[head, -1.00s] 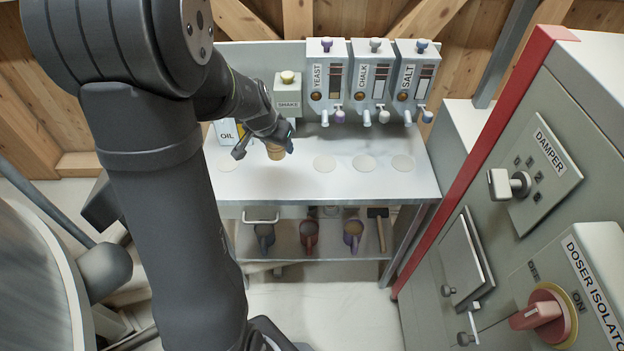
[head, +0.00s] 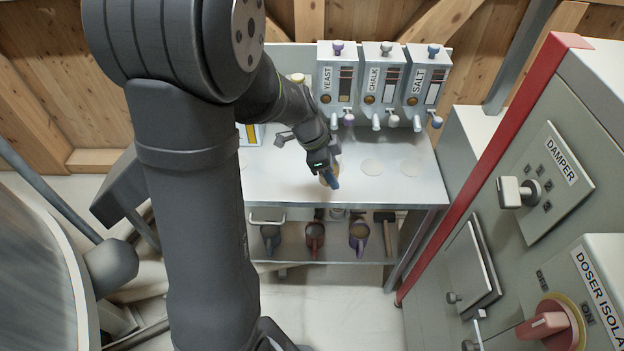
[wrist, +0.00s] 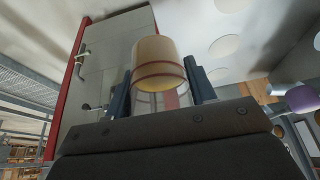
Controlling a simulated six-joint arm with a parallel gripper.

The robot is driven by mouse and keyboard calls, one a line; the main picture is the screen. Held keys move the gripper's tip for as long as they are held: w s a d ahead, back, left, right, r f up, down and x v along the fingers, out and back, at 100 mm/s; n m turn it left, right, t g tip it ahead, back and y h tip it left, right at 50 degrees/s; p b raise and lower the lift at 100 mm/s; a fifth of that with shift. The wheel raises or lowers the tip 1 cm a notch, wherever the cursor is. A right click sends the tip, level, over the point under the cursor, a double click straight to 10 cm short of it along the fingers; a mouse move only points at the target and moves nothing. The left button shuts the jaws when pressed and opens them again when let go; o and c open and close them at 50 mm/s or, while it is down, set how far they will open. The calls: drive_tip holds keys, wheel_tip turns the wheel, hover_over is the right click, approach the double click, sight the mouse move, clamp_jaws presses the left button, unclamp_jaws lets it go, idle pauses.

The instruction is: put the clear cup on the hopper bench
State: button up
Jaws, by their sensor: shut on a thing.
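The clear cup (wrist: 155,62), with tan contents and a red line around it, is between the two fingers of my gripper (wrist: 160,92) in the wrist view. In the head view my gripper (head: 325,172) is shut on the cup, over the front middle part of the hopper bench (head: 290,182). The arm and fingers hide most of the cup there. I cannot tell whether its base touches the bench top.
Yeast (head: 337,80), chalk (head: 383,82) and salt (head: 427,82) dispensers stand at the back. Pale round spots (head: 372,167) mark the bench top. Mugs (head: 315,238) and a mallet (head: 386,230) sit on the shelf below. A red-edged cabinet (head: 470,170) stands right.

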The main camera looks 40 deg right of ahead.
hover_over(309, 185)
drive_tip(key=w+a, duration=0.1)
wheel_tip(309, 185, down, 6)
drive_tip(key=shift+r, duration=0.25)
drive_tip(key=shift+f, duration=2.05)
drive_tip(key=shift+f, duration=0.15)
drive_tip(key=o, duration=1.1)
drive_tip(key=v, duration=1.2)
drive_tip(key=shift+r, duration=0.2)
